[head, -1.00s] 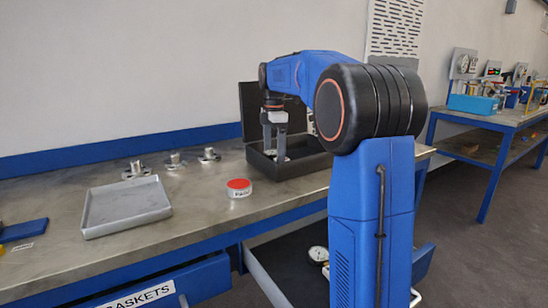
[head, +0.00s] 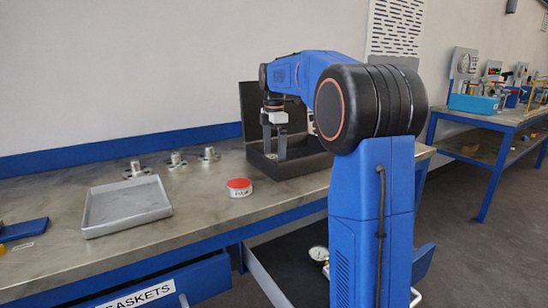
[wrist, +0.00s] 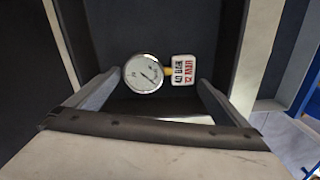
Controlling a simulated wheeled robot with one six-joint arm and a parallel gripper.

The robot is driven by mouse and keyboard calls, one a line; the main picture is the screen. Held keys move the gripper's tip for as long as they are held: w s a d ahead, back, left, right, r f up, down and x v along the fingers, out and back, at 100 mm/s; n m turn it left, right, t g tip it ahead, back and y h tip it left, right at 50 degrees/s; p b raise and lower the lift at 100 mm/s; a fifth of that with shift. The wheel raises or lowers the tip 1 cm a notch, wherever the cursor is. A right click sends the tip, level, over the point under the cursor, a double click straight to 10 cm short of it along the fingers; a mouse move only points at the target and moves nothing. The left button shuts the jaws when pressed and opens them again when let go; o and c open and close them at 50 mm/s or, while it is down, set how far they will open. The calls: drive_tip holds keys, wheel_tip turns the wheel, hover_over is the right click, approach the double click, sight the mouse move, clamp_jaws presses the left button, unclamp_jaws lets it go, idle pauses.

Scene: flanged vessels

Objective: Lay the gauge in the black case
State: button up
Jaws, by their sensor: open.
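The black case (head: 316,165) stands open on the bench with its lid (head: 254,98) raised at the back. My gripper (head: 273,157) reaches down into it, fingers pointing down. In the wrist view a round, white-faced gauge (wrist: 143,73) with a brass stem and a white tag (wrist: 183,70) lies on a dark surface, apparently the case floor. The open fingers (wrist: 160,82) stand on either side of the gauge and tag; whether they touch is unclear. The case walls mostly hide this gauge in the head view. Another gauge (head: 318,254) lies in the open drawer below.
A grey tray (head: 126,206), a red-lidded tin (head: 239,188) and metal flanged fittings (head: 177,160) stand left of the case. The open drawer (head: 290,262) sticks out below the bench.

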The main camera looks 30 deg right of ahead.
sight(274, 159)
wheel_tip(274, 159, up, 11)
drive_tip(key=s+a+f+m, duration=0.2)
drive_tip(key=s+a, duration=0.1)
drive_tip(key=s, duration=0.3)
drive_tip(key=s+a+f+m+t, duration=0.1)
drive_tip(key=s+a+f+m, duration=0.2)
drive_tip(key=s, duration=0.4)
drive_tip(key=s+a+f+m+t, duration=0.1)
drive_tip(key=s+a+f+m, duration=0.2)
drive_tip(key=s, duration=0.3)
drive_tip(key=shift+s+a, duration=0.15)
drive_tip(key=shift+a, duration=0.65)
drive_tip(key=s+a+f+m+t, duration=0.1)
drive_tip(key=s+f+m, duration=0.1)
drive_tip(key=s+f, duration=0.4)
drive_tip(key=s+a+f+m+t, duration=0.1)
drive_tip(key=s+a+f+m, duration=0.1)
drive_tip(key=s+f, duration=0.4)
drive_tip(key=s+a+f+m, duration=0.2)
drive_tip(key=s+f+m, duration=0.2)
drive_tip(key=s+f, duration=0.2)
drive_tip(key=shift+s+f+t, duration=0.2)
drive_tip(key=shift+f+t, duration=0.2)
drive_tip(key=shift+f, duration=0.05)
